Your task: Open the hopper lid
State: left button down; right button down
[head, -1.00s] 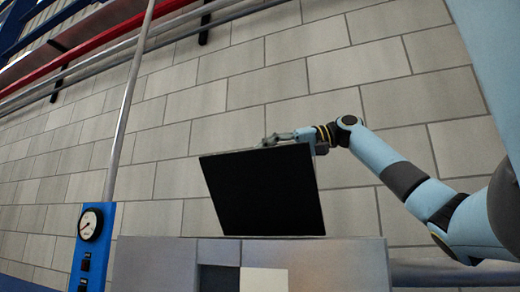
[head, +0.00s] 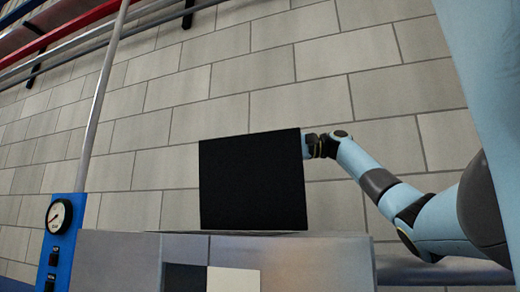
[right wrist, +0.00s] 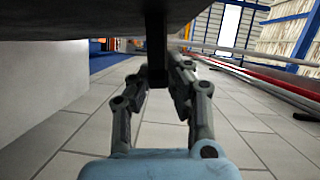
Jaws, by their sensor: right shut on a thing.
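The hopper lid (head: 252,180) is a black square panel, raised and standing steeply on top of the grey hopper (head: 300,250) in the head view. My right arm comes in from the right, and its wrist (head: 322,145) shows beside the lid's upper right edge. The fingers there are hidden behind the lid. In the right wrist view my right gripper (right wrist: 168,82) is shut on a dark bar, the lid handle (right wrist: 157,50), which hangs from the dark underside of a panel (right wrist: 80,22). My left gripper is in neither view.
A blue panel with a round gauge (head: 59,216) and dark buttons stands left of the hopper. A grey vertical pipe (head: 103,100) rises behind it. A block wall fills the background.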

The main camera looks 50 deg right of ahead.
jog(key=c, duration=1.3)
grip_release()
jog(key=shift+c, duration=0.2)
jog(key=v, duration=0.7)
jog(key=shift+s+d, duration=0.2)
